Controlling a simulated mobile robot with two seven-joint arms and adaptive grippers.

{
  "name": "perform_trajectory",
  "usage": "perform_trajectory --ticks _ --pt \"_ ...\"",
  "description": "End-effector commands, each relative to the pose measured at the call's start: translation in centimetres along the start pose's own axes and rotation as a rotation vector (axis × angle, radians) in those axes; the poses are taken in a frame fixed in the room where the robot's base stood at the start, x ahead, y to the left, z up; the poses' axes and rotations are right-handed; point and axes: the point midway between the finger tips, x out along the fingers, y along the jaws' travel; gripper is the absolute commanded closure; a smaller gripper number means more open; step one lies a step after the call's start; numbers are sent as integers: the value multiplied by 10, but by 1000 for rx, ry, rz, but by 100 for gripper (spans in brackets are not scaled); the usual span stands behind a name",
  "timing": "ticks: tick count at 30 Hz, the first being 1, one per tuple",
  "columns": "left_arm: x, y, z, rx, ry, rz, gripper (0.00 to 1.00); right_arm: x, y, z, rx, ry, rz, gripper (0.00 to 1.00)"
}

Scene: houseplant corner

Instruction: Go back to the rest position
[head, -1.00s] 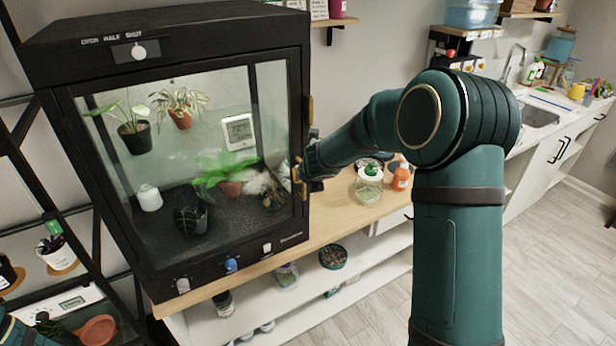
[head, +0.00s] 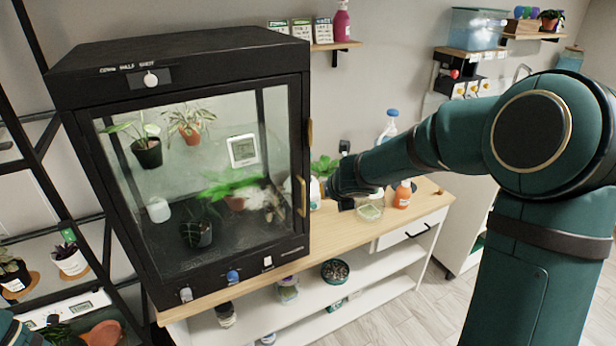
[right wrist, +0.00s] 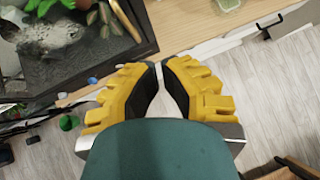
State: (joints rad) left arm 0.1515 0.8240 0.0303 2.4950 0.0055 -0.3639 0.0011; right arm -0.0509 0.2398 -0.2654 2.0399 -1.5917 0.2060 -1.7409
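My right arm reaches in from the right in the head view, and its dark wrist end (head: 345,188) is over the wooden counter, just right of the black cabinet. The fingertips are hidden there. In the right wrist view the yellow and black fingers of my right gripper (right wrist: 160,66) have their tips almost together, with nothing held between them. Floor shows through the narrow gap behind the tips. My left gripper is out of view; only a sliver of my left arm shows at the bottom left corner.
The black glass-fronted cabinet (head: 180,50) holds several plants and its front looks shut. A brass handle (head: 301,195) is close to my right wrist. An orange bottle (head: 402,195) and a jar (head: 370,208) stand on the counter (head: 430,200). Floor is clear at right.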

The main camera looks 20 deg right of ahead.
Motion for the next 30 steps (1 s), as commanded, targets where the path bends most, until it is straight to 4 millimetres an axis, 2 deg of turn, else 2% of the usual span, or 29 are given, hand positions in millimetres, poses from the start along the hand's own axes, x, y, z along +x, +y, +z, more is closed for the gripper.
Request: perform_trajectory --ticks 6,8,10,14,18,20,24,27,30 --pt "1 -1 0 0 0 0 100 3 3 -7 28 14 8 100" --pt "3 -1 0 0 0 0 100 9 10 -19 86 41 25 100" --pt "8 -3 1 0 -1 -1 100 21 24 -44 209 97 52 100" --pt "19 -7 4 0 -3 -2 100 47 63 -114 594 268 92 100" --pt "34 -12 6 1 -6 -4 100 68 107 -199 1127 489 46 100" --pt "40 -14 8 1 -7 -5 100 74 124 -236 1374 580 -14 100" --pt "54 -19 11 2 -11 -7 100 80 154 -316 1941 734 -248 100" --pt "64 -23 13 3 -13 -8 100 80 168 -366 2314 771 -477 100" --pt "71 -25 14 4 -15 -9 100 78 173 -406 2617 737 -707 100"
